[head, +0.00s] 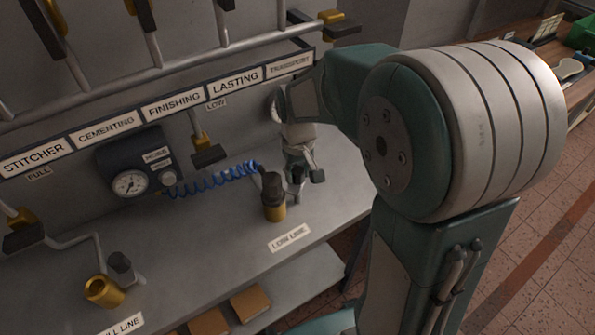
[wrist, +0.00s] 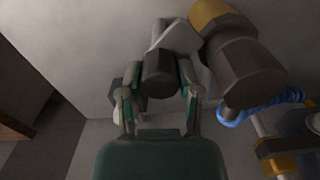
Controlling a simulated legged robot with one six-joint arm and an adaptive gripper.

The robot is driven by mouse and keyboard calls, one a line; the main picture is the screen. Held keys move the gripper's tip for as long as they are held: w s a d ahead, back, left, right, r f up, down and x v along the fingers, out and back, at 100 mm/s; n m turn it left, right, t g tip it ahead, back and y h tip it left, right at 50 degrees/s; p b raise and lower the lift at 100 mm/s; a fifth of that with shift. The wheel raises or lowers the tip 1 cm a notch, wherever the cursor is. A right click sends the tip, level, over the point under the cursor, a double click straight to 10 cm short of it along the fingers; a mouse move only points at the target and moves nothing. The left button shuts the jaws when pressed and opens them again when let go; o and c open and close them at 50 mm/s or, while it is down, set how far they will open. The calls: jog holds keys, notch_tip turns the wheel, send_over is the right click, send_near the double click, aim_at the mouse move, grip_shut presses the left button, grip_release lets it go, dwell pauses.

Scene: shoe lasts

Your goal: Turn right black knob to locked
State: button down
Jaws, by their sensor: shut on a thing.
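The right black knob (wrist: 160,74) sits between my gripper's two fingers in the wrist view. My gripper (wrist: 158,92) is shut on it, with a finger at either side. In the head view the gripper (head: 300,170) reaches down to the bench behind the "LOW LINE" label (head: 290,238). The knob (head: 297,182) shows there only in part, beside a brass fitting with a dark top (head: 274,205). A pale grey piece (wrist: 176,36) adjoins the knob in the wrist view. I cannot read any locked mark or the knob's angle.
A blue coiled hose (head: 210,180) runs from the gauge box (head: 135,165) to the dark-topped fitting, close to my gripper. Another dark knob (head: 120,265) and brass cup (head: 104,291) stand at the left. A rail with labels (head: 175,103) runs above the bench (head: 215,240).

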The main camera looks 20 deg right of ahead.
aim_at(296, 170)
jog(key=m, duration=0.3)
jog(key=shift+m, duration=0.4)
jog(key=shift+s+f+m, duration=0.1)
jog(key=shift+m, duration=1.8)
jog(key=shift+c, duration=1.5)
grip_release()
jog(key=shift+a, duration=0.1)
jog(key=shift+r, duration=0.5)
notch_tip(296, 170, up, 11)
